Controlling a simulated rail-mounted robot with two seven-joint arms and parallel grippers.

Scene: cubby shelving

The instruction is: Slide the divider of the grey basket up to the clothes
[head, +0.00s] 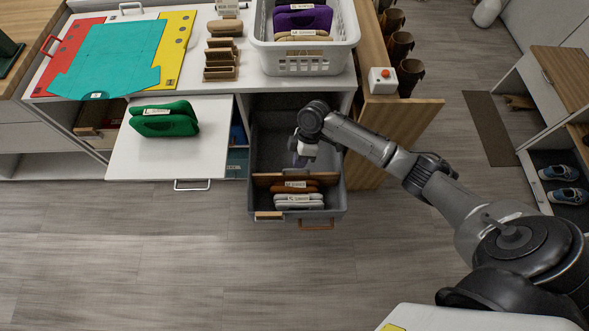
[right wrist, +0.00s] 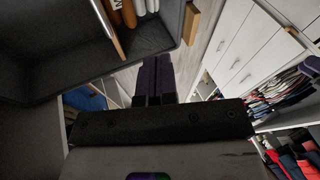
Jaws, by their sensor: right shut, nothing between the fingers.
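The grey basket (head: 341,199) stands pulled out below the counter. Its wooden divider (head: 262,179) crosses it; it also shows in the right wrist view (right wrist: 108,30). Folded brown clothes (head: 313,188) and pale grey clothes (head: 299,204) stand in the near compartment, close to the divider; whether they touch is unclear. The compartment behind the divider looks empty. My right gripper (head: 298,161) points down over the basket on the far side of the divider. Its dark purple fingers (right wrist: 154,78) are shut and empty. Whether they touch the divider is unclear. My left gripper is not in view.
A white basket (head: 306,62) with purple clothes stands on the counter above. A green folded garment (head: 164,119) lies on a pulled-out white board (head: 137,160) to the left. A wooden side panel (head: 400,125) stands right of the grey basket. The floor in front is clear.

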